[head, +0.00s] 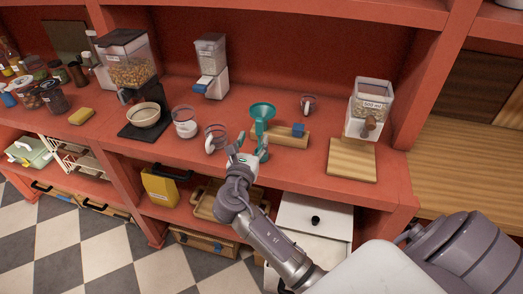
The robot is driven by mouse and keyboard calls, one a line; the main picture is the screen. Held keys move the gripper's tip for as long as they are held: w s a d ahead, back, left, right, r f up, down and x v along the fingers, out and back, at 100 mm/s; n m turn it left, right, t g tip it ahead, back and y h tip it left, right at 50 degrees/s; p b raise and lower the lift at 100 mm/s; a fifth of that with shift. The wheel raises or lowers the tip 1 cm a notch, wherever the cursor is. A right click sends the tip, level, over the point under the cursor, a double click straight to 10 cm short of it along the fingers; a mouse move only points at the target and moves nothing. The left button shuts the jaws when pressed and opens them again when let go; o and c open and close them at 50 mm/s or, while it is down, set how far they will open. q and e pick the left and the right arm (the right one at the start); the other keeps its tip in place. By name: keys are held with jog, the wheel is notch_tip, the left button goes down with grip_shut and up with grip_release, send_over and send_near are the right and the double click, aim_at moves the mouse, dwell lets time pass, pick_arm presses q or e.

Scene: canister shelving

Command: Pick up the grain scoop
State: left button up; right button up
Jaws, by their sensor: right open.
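I cannot clearly make out a grain scoop. The nearest small items on the red counter are a teal funnel (262,111), a clear cup with a handle (215,138), another clear cup holding something pale (185,123) and a small clear cup with dark contents (308,104). My right gripper (247,150) is open at the counter's front, with nothing seen between its fingers. It is just right of the handled cup and in front of the funnel, partly hiding the area behind it. My left gripper is not in view.
A wooden block with a blue piece (298,130) lies right of the funnel. Dispensers stand at the left (128,66), the back (211,68) and the right (369,105). A red shelf overhangs the back.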

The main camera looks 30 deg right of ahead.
aim_at(258, 126)
jog(key=x, duration=0.3)
jog(key=shift+f, duration=0.1)
jog(key=shift+w+d+r+p, duration=0.5)
jog(key=shift+w+d+p, duration=0.15)
jog(key=shift+p, duration=0.2)
jog(key=x, duration=0.2)
jog(key=shift+w+d+p, duration=0.1)
jog(key=shift+d+p, duration=0.2)
jog(key=shift+p, duration=0.1)
jog(key=shift+w+d+f, duration=0.25)
jog(key=shift+w+d, duration=0.1)
jog(key=shift+d, duration=0.05)
jog(key=shift+a, duration=0.1)
jog(key=shift+s+r, duration=0.1)
jog(key=c, duration=0.5)
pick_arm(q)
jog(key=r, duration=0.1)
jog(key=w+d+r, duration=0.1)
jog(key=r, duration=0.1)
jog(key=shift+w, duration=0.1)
pick_arm(e)
grip_shut()
